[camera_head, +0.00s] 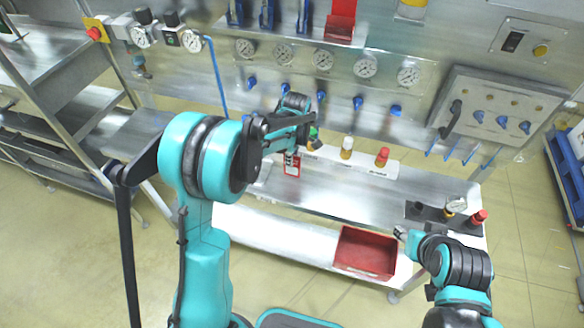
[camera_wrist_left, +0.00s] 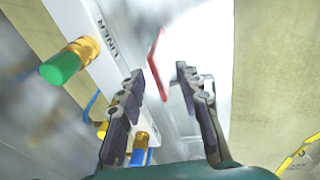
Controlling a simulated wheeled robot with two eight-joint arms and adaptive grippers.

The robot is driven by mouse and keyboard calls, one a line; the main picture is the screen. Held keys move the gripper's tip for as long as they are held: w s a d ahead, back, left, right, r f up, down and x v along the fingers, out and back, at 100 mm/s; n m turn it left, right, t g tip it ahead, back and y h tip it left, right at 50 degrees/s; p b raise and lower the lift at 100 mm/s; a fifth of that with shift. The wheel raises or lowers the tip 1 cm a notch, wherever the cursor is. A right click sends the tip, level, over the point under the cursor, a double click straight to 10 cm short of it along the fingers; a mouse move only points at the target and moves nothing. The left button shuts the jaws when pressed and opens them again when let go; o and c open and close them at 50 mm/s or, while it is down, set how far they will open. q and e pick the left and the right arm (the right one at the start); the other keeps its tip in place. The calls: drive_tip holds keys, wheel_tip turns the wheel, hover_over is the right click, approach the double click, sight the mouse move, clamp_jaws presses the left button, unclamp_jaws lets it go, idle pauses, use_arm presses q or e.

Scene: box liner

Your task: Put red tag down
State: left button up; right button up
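The red tag (camera_head: 292,164) shows as a small red and white card just below my left gripper (camera_head: 305,125) in the head view, over the steel bench. In the left wrist view the tag (camera_wrist_left: 157,62) is seen nearly edge-on, beyond the fingertips. My left gripper (camera_wrist_left: 160,80) has its two fingers apart there, with a clear gap and nothing clamped between them. I cannot tell whether the tag rests on the bench. My right gripper (camera_head: 402,234) is beside the red bin, at its right; its fingers are too small to judge.
The red bin (camera_head: 366,252) sits on the lower shelf. Behind the tag is a white labelled strip (camera_head: 350,160) with green, yellow and red capped fittings; its green cap (camera_wrist_left: 62,67) is left in the wrist view. A dark holder (camera_head: 430,213) stands at the bench's right.

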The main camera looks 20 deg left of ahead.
use_arm(q)
drive_tip(key=shift+w+f, duration=0.15)
drive_tip(key=shift+f, duration=0.5)
clamp_jaws()
drive_tip(key=shift+r, duration=0.15)
